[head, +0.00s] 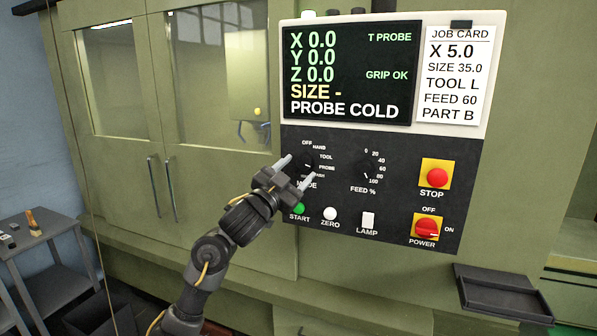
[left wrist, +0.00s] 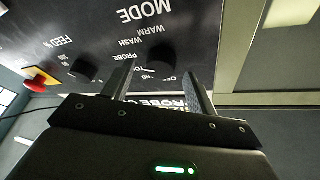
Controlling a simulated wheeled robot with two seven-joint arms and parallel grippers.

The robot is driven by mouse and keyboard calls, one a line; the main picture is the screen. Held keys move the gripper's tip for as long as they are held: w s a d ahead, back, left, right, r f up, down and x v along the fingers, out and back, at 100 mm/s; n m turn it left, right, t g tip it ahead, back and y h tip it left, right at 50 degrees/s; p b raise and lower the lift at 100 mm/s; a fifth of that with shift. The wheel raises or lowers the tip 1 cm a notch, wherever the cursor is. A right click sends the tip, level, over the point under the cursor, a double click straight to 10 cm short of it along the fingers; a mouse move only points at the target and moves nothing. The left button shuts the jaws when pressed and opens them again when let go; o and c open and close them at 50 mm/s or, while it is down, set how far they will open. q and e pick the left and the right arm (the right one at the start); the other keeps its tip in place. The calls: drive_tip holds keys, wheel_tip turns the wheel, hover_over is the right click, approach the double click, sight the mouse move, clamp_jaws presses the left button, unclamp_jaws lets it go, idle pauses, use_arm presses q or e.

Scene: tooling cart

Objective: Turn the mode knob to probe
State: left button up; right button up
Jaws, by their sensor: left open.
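The black mode knob (head: 307,164) is on the dark control panel, with labels OFF, HAND, TOOL, PROBE and WASH around it. I cannot tell which label its pointer faces. My left gripper (head: 296,172) is open in front of the knob, one finger at its upper left and one at its lower right. It hides part of the dial and of the word MODE. In the left wrist view the panel is upside down and the open fingers (left wrist: 160,85) point at the mode dial. Contact with the knob cannot be made out. My right gripper is not in view.
The screen (head: 349,72) reads T PROBE, GRIP OK and PROBE COLD. The feed knob (head: 367,170) is to the right. Start (head: 298,208), zero (head: 330,214) and lamp (head: 368,220) are below. The red stop button (head: 437,177) and power switch (head: 426,228) are farther right.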

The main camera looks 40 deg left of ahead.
use_arm(q)
drive_tip(key=b+v, duration=0.2)
drive_tip(key=v, duration=0.7)
drive_tip(key=shift+s, duration=0.25)
drive_tip(key=shift+f, duration=0.1)
